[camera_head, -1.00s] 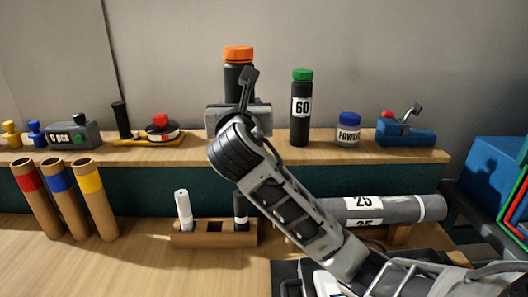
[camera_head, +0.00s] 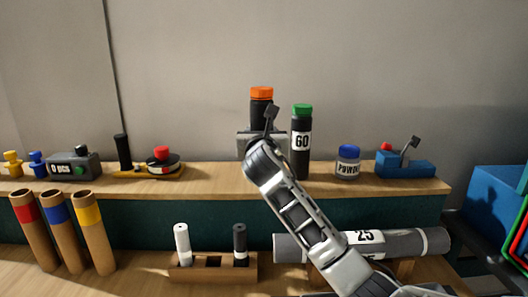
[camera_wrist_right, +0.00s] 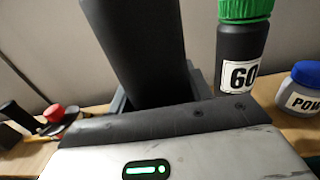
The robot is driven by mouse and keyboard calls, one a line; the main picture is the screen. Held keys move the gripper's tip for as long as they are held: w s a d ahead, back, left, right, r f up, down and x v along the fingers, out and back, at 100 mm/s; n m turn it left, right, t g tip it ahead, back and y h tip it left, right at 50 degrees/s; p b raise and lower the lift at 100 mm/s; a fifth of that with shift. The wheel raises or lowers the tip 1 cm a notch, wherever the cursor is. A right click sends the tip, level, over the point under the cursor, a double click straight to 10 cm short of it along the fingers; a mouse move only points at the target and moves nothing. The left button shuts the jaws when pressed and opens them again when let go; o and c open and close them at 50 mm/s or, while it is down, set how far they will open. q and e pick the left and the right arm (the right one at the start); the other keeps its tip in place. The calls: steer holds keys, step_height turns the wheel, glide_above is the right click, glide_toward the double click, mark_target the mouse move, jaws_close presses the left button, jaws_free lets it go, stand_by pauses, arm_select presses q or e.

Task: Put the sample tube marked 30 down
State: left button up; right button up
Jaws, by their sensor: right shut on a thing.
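A black tube with an orange cap (camera_head: 261,93) is upright above the rear shelf, just left of a black tube marked 60 with a green cap (camera_head: 301,128). My right gripper (camera_head: 262,138) is shut on the orange-capped tube. In the right wrist view the held tube (camera_wrist_right: 137,45) is a plain dark cylinder between the jaws, slightly tilted in the picture. No number shows on it. Its lower end is hidden by my gripper and arm, so I cannot tell whether it touches the shelf. The tube marked 60 (camera_wrist_right: 241,50) stands apart to its right. My left gripper is out of view.
The wooden shelf (camera_head: 220,182) carries a powder jar (camera_head: 347,162), a blue tool (camera_head: 405,165), a red-topped device (camera_head: 162,160) and a counter box (camera_head: 75,163). Below are a marker holder (camera_head: 213,268), banded tubes (camera_head: 62,232) and a grey roll marked 25 (camera_head: 400,243).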

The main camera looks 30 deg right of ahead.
steer(key=shift+w+d+f, duration=0.3)
steer(key=shift+d+f, duration=0.15)
steer(key=shift+f, duration=0.15)
steer(key=shift+w+d+f, duration=0.1)
steer(key=shift+d+f, duration=0.05)
steer(key=shift+f, duration=0.85)
steer(key=shift+w+d+f, duration=0.1)
steer(key=shift+f, duration=0.85)
steer(key=o, duration=1.1)
steer(key=shift+f, duration=0.15)
steer(key=shift+r, duration=0.2)
steer(key=v, duration=1.2)
steer(key=shift+s, duration=0.1)
steer(key=shift+d, duration=0.1)
